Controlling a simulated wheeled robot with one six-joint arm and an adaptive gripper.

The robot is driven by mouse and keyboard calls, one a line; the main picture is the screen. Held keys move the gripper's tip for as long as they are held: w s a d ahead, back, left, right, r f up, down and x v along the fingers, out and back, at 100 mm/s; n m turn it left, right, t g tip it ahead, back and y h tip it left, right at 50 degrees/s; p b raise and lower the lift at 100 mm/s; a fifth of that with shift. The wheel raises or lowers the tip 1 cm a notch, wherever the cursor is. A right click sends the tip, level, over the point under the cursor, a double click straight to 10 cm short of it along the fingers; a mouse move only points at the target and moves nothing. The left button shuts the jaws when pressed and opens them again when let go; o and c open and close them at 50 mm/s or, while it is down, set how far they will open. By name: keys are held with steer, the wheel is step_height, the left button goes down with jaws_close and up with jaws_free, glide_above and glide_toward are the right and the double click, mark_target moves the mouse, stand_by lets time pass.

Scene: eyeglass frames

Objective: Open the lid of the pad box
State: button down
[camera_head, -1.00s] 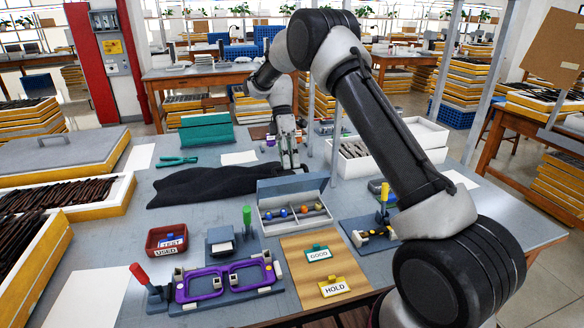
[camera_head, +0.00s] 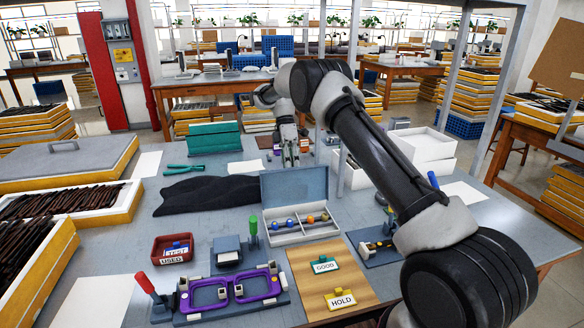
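The pad box (camera_head: 284,240), a pale grey compartmented box holding small blue, yellow and orange-red items, stands mid-table. Its blue-grey lid (camera_head: 295,189) is raised at the back edge, with the inner face towards me. My gripper (camera_head: 291,161) points down behind the lid's top edge. Its fingertips are close to that edge in the picture; I cannot tell whether they touch it. The fingers are small and partly hidden, so their opening is unclear. I see nothing held in them.
A black cloth (camera_head: 205,194) lies left of the box. A purple eyeglass frame (camera_head: 230,287) sits in a fixture in front. A wooden board (camera_head: 315,268) with GOOD and HOLD tags, a red tray (camera_head: 172,249) and white boxes (camera_head: 428,150) are nearby. A post (camera_head: 342,165) rises right of the lid.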

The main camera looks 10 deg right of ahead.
steer(key=shift+s+f, duration=0.15)
steer(key=shift+f, duration=0.15)
steer(key=c, duration=1.5)
jaws_free()
steer(key=shift+o, duration=0.2)
steer(key=shift+r, duration=0.1)
step_height(320, 180, up, 10)
